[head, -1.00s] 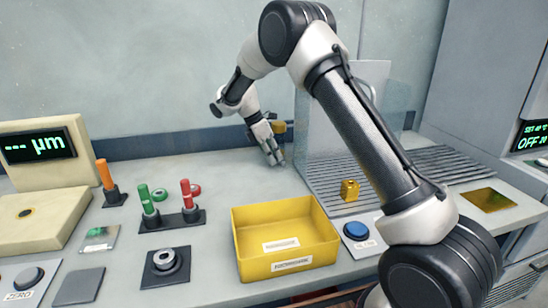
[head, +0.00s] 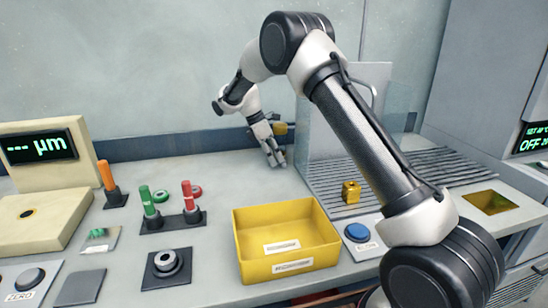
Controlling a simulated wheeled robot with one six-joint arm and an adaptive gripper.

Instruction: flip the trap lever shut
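My gripper (head: 275,157) hangs fingers-down at the back of the bench, left of the clear screen. Its fingers are small in this view, and I cannot tell how far apart they are. Nothing is clearly seen between them. A yellow-brown part (head: 281,129) shows just behind and right of the gripper; I cannot tell what it is. A square gold-coloured trap-like recess (head: 491,202) sits in the bench at the right. No lever can be clearly made out; my arm covers part of the bench there.
A yellow bin (head: 286,257) stands at the front middle. A brass block (head: 351,192) sits on the grooved drainer (head: 325,177). A blue button (head: 357,232) is beside the bin. Red and green plugs, a gauge display (head: 39,146) and a ring fixture (head: 166,262) stand left. Bench between gripper and bin is clear.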

